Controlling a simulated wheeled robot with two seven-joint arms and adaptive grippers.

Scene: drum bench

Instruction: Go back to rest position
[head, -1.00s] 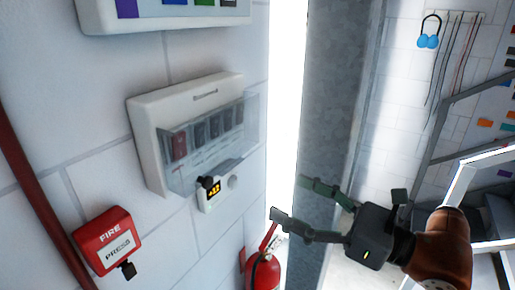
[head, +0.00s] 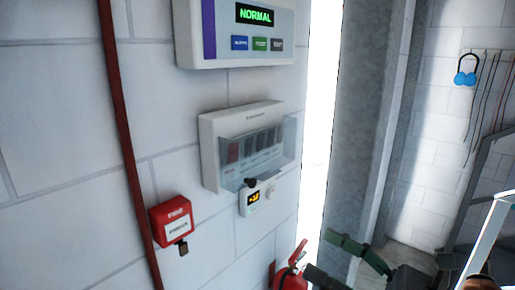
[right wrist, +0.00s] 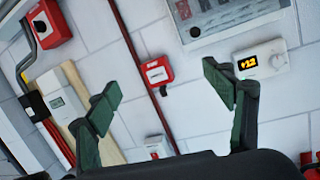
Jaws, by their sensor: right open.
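My right gripper (head: 338,262) shows at the bottom right of the head view, partly cut off by the lower edge. One green-padded finger is in sight, and the other is dark and low by the fire extinguisher. In the right wrist view my right gripper (right wrist: 162,95) has its two green-padded fingers spread wide, with nothing between them but the wall behind. My left gripper is not in view.
A red pipe (head: 125,130) runs down the wall. A fire extinguisher (head: 290,275) stands below, near a grey pillar (head: 365,130).

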